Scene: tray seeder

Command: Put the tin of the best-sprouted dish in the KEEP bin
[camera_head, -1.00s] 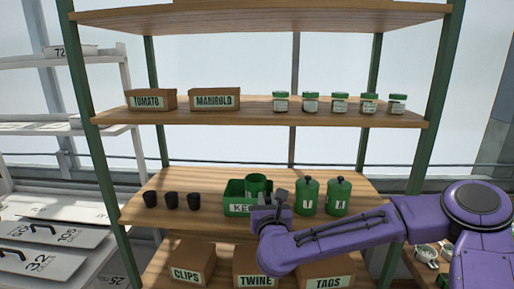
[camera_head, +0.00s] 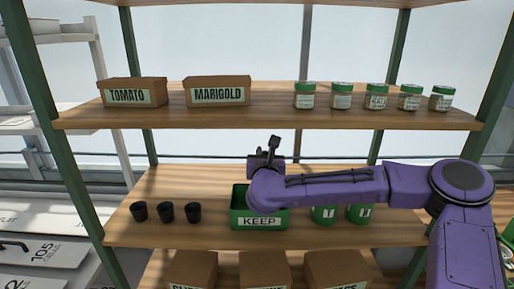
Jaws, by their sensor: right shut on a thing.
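The green KEEP bin (camera_head: 259,221) stands on the middle shelf, its label facing me. My right gripper (camera_head: 265,158) is above the bin, at the end of my purple arm. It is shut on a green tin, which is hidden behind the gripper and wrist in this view. Two more green tins, one on the left (camera_head: 323,214) and one on the right (camera_head: 360,213), stand right of the bin. My forearm covers their upper parts. My left gripper is out of view.
Three small black pots (camera_head: 166,212) stand left of the bin. The upper shelf (camera_head: 270,118) holds TOMATO (camera_head: 134,92) and MARIGOLD (camera_head: 218,91) boxes and several green-lidded jars (camera_head: 341,96). Cardboard boxes (camera_head: 265,272) fill the shelf below. Green posts flank the shelves.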

